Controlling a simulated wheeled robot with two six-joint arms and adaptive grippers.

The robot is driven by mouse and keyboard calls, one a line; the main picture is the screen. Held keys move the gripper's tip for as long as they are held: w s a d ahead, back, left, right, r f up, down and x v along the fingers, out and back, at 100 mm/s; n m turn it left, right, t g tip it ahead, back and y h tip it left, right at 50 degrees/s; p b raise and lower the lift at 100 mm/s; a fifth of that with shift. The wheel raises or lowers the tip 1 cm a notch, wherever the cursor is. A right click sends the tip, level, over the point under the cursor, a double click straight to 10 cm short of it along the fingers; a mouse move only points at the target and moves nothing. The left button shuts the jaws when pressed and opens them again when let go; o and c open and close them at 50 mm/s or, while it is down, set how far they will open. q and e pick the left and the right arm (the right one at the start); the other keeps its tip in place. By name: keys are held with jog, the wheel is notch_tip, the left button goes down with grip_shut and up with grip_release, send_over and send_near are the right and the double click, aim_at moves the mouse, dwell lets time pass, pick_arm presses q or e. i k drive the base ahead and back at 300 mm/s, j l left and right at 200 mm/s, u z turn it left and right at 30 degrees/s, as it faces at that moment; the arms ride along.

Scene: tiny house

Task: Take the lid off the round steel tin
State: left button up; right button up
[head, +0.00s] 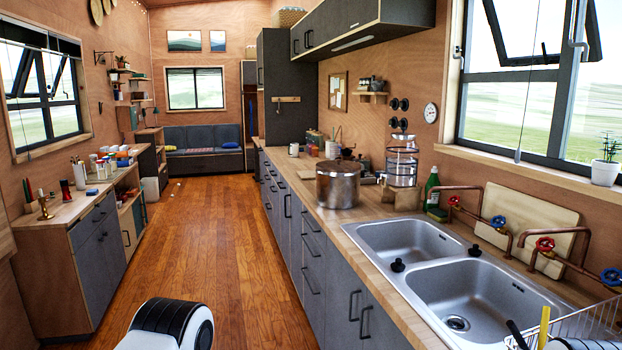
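A large round steel vessel (338,188) stands upright on the wooden counter on the right, beyond the sink. It is the only clearly round steel container I can make out, and I cannot tell for sure that it is the tin. Its top looks covered by a flat brownish surface, but I cannot tell whether that is a separate lid. Neither of my grippers shows in the head view. A white and black part of my own body is at the bottom left of centre.
A double steel sink (455,285) with copper taps lies nearer on the right counter. A lower counter (70,208) lines the left wall. The wooden floor (205,240) between is largely clear.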

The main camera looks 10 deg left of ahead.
aim_at(337, 165)
jog(key=u, duration=0.5)
jog(key=i+j+u, duration=0.1)
jog(key=i+u, duration=0.35)
jog(key=i, duration=4.9)
jog(key=i+z, duration=0.4)
jog(key=i+j+z, duration=0.15)
jog(key=i+z, duration=0.25)
jog(key=i+j+z, duration=0.2)
jog(key=z, duration=0.25)
jog(key=i+j+z, duration=0.55)
jog(key=j+z, duration=0.25)
